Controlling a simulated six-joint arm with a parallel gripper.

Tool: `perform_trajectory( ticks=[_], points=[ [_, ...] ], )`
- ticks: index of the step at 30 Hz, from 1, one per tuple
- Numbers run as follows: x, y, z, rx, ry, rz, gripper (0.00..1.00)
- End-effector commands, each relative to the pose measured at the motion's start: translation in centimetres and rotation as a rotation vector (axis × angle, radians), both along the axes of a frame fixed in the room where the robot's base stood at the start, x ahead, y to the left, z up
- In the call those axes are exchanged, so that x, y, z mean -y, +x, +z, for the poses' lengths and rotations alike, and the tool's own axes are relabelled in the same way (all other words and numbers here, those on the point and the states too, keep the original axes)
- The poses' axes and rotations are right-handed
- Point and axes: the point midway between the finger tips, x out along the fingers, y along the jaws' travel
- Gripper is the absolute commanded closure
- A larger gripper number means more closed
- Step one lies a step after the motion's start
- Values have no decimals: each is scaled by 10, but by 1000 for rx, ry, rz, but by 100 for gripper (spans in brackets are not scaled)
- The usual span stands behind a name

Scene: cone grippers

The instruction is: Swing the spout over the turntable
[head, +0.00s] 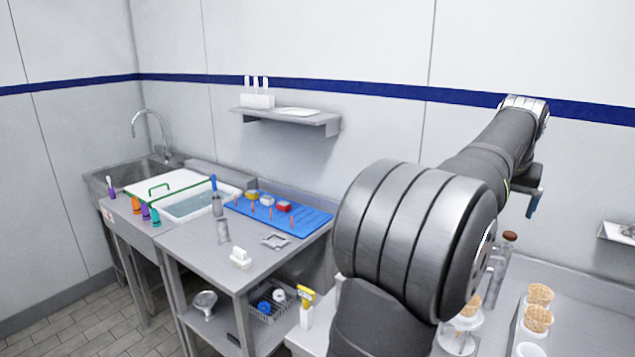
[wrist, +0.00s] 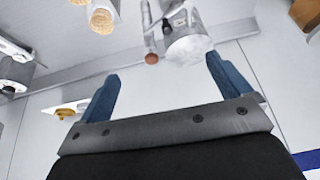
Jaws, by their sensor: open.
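My gripper (head: 534,204) is open and empty at the right of the head view, high in front of the wall. In the wrist view its two blue fingers (wrist: 165,87) are wide apart. A grey dispenser-like fitting (wrist: 186,22) with a whitish round end lies beyond the fingers, apart from them. Beside it is a rod with a brown knob (wrist: 152,58); the knob also shows in the head view (head: 510,236). I cannot tell which part is the spout. A pale round stand (head: 458,343), perhaps the turntable, is partly hidden by my arm.
Cones (head: 538,294) stand in white holders at the lower right. A small wall shelf (head: 617,232) is at the right edge. To the left are a steel bench (head: 195,250) with a blue pegged mat (head: 310,216), a water basin (head: 190,203) and a sink (head: 115,180).

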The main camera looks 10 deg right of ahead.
Motion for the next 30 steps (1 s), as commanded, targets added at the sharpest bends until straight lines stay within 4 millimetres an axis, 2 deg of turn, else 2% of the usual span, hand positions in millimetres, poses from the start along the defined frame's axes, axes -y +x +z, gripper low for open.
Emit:
perform_trajectory(
  ticks=[1,2,9,14,24,30],
  points=[
    [0,0,0,0,0,0,16],
    [0,0,0,0,0,0,22],
    [0,0,-2,4,1,6,69],
    [4,2,-16,35,2,78,100],
    [23,4,-73,223,-81,337,100],
    [37,-4,-96,300,-172,399,100]
  ],
)
